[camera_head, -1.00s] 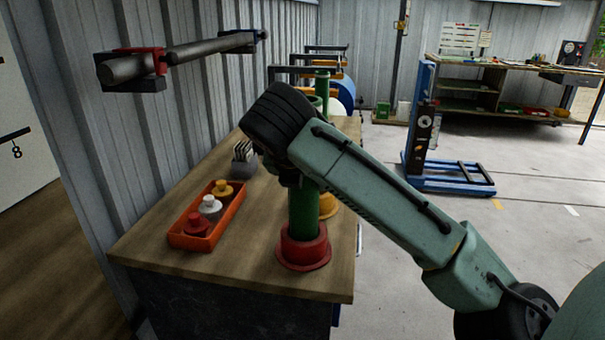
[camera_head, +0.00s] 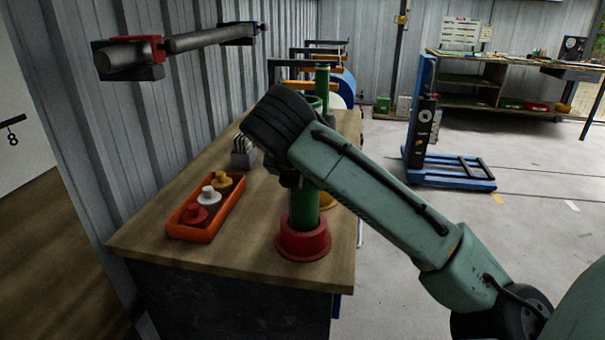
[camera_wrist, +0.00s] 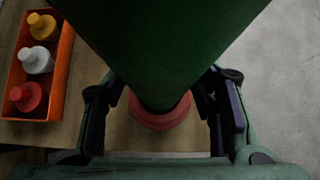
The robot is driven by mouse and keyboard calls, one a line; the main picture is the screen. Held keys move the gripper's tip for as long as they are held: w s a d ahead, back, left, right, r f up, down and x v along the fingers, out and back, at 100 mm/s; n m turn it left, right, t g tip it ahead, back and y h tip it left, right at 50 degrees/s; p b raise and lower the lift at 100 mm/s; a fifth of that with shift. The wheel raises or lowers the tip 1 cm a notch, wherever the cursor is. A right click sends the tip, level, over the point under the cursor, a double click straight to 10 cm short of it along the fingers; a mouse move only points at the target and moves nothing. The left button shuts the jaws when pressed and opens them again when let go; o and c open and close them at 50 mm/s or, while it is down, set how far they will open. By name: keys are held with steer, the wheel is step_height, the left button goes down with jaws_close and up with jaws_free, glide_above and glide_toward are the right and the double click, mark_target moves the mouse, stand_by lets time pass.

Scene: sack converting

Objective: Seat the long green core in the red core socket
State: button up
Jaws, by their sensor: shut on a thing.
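The long green core (camera_head: 304,207) stands about upright at the red core socket (camera_head: 302,241), near the front edge of the bench. Its lower end is hidden behind the socket's rim, so its depth inside cannot be told. My gripper (camera_head: 297,178) is shut around the core above the socket; the wrist hides its fingers in the head view. In the wrist view the green core (camera_wrist: 160,45) fills the top middle between my fingers, and the red socket (camera_wrist: 160,115) shows around its far end.
An orange tray (camera_head: 190,234) with red, white and yellow knobbed pieces lies left of the socket. A grey holder (camera_head: 243,155) stands behind it. A yellow socket (camera_head: 328,200) and other green tubes (camera_head: 322,82) are behind my wrist. A wall-mounted bar (camera_head: 200,40) is upper left.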

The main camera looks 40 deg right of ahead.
steer(key=shift+f, duration=0.3)
steer(key=o, duration=1.8)
steer(key=v, duration=1.2)
